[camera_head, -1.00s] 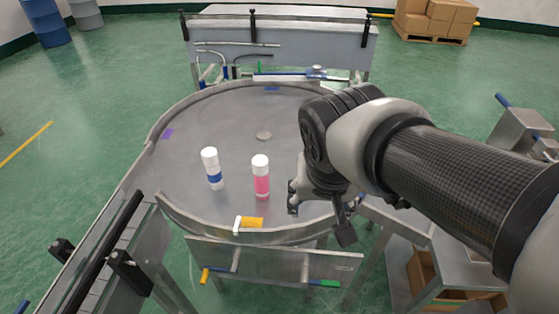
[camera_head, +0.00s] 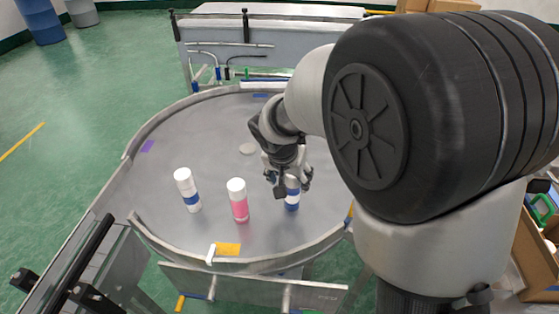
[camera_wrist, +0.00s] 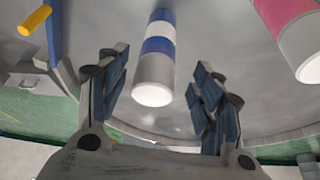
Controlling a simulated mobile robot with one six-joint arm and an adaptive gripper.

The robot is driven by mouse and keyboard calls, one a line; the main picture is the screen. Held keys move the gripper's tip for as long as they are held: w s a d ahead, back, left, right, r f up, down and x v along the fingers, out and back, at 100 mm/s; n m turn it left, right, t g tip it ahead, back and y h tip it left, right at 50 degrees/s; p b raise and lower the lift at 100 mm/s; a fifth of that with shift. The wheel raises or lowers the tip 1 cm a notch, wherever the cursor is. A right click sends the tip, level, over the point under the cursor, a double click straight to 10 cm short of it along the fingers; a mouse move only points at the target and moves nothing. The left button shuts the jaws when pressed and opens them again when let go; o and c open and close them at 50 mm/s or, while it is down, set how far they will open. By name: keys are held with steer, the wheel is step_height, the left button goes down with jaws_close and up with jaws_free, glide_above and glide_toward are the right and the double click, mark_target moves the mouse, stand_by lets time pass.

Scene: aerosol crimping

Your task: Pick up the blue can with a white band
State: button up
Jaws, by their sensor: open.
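The blue can with a white band (camera_head: 292,199) stands upright on the round steel table (camera_head: 215,130), at the right of the cans. My gripper (camera_head: 288,184) is open at its upper part and hides some of it in the head view. In the wrist view the can (camera_wrist: 158,45) shows blue, white and blue bands with a pale cap. It appears in the gap between my two open fingers (camera_wrist: 160,75). I cannot tell whether either finger touches it.
A pink can with a white cap (camera_head: 239,203) stands close to the left, and a white can with a blue band (camera_head: 187,190) farther left. A raised rim (camera_head: 190,255) edges the table.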

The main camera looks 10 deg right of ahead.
mark_target(291, 204)
steer(key=x, duration=0.2)
steer(key=b+x, duration=0.1)
steer(key=x, duration=0.2)
steer(key=b+x, duration=0.1)
steer(key=x, duration=0.1)
steer(key=shift+w+d+f, duration=0.15)
steer(key=shift+d, duration=0.2)
steer(key=c, duration=1.2)
